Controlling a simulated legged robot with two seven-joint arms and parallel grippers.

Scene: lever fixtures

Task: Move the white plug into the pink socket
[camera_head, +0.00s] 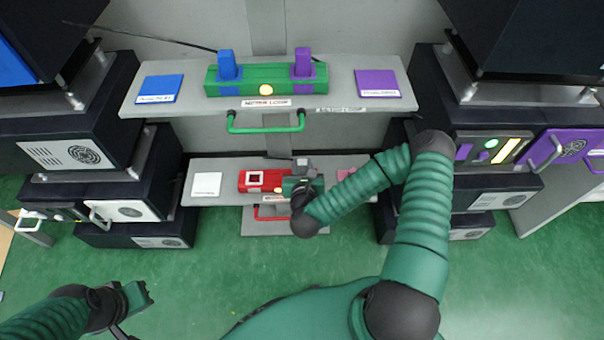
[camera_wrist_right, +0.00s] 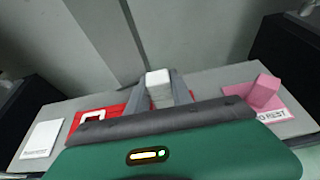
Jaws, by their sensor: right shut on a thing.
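The white plug (camera_wrist_right: 158,84) is a small white block between the two grey fingers of my right gripper (camera_wrist_right: 160,92), which is shut on it. In the head view my right gripper (camera_head: 302,168) is over the right part of the red fixture (camera_head: 262,180) on the lower shelf. A white-framed square socket (camera_wrist_right: 92,116) shows on the fixture's left side. I cannot make out a pink socket; my gripper hides the fixture's right part. Whether the plug touches the fixture is unclear. My left gripper (camera_head: 140,296) is at the lower left, far from the fixture; its jaw opening is unclear.
A white pad (camera_head: 207,184) lies on the lower shelf's left end. A pink block (camera_wrist_right: 265,90) stands on a labelled pink pad (camera_wrist_right: 272,108) at its right end. Above is a shelf with a green fixture (camera_head: 266,80) holding blue and purple plugs. Dark cabinets flank both sides.

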